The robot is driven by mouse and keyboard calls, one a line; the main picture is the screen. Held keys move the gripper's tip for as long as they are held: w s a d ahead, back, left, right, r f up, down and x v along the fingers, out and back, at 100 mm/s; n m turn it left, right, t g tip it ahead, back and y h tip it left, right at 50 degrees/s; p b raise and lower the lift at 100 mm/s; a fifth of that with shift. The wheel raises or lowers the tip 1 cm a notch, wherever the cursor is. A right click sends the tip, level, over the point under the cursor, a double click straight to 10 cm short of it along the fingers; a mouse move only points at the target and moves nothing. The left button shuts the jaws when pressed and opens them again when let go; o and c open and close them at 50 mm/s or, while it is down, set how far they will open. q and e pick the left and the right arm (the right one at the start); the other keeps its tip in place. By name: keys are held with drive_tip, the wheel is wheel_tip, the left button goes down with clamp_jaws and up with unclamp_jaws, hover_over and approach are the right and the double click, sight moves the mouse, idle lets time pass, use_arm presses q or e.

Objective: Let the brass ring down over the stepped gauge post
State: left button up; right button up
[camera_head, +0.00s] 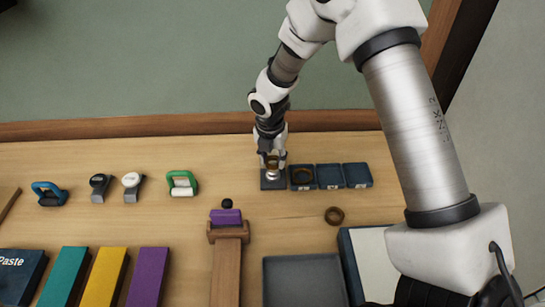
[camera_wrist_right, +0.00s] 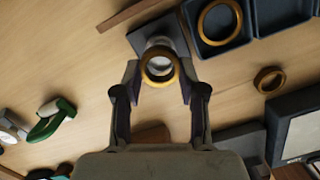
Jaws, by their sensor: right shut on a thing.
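My right gripper (camera_head: 272,163) is shut on a brass ring, which shows between the fingertips in the right wrist view (camera_wrist_right: 160,82). The silver stepped gauge post (camera_head: 272,176) stands on a dark square base (camera_head: 272,185) directly below the gripper. In the right wrist view the pale post (camera_wrist_right: 158,42) shows through and just beyond the ring. The ring looks lined up with the post's top, but I cannot tell whether it is above it or around its tip. My left gripper is not in view.
Three small dark trays stand right of the base; the nearest (camera_head: 303,187) holds a larger brass ring (camera_wrist_right: 219,4). Another ring (camera_head: 334,215) lies on the bare table. A grey tray (camera_head: 305,282) is at the front. Green (camera_head: 182,184) and blue-handled (camera_head: 48,194) items lie left.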

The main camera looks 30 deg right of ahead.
drive_tip(key=shift+r+p, duration=0.1)
drive_tip(key=shift+p, duration=0.75)
idle(0.6)
drive_tip(key=shift+f, duration=0.55)
idle(0.7)
drive_tip(key=shift+f, duration=0.35)
idle(0.5)
drive_tip(key=o, duration=1)
drive_tip(key=o, duration=0.5)
